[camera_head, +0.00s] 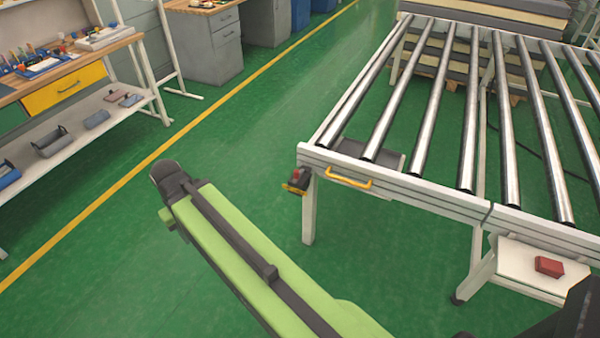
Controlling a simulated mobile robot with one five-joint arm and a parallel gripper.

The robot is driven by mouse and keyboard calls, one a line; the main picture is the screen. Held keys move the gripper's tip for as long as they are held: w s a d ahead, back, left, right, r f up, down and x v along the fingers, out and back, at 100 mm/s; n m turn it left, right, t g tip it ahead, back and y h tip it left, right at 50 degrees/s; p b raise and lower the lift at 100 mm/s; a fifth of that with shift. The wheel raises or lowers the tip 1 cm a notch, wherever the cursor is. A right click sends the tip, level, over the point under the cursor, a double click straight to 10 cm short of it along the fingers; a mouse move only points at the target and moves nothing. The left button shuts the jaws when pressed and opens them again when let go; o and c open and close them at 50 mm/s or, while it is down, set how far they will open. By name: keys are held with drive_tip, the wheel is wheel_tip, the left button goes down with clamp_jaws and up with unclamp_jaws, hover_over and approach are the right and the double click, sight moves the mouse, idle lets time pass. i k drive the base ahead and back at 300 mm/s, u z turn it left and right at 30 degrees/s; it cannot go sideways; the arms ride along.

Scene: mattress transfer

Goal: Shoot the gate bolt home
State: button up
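The roller table (400,193) stands at the right, with bright metal rollers in a pale frame. A yellow handle (348,180) is fixed on its near rail, towards the left corner. A small black, red and yellow fitting (297,181) hangs at that corner; I cannot tell what it is. No part can be clearly made out as the gate bolt. My green arm reaches from the bottom edge up and left, ending in a dark rounded joint apart from the table. I see no gripper fingers.
A workbench (60,68) with tools, a yellow drawer (64,90) and a lower shelf of bins stands at the left. Stacked mattresses (490,15) lie behind the rollers. A red box (549,266) sits on a low white shelf. Green floor is clear between bench and table.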

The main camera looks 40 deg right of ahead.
sight(298, 174)
drive_tip(key=i, duration=0.9)
drive_tip(key=u, duration=0.05)
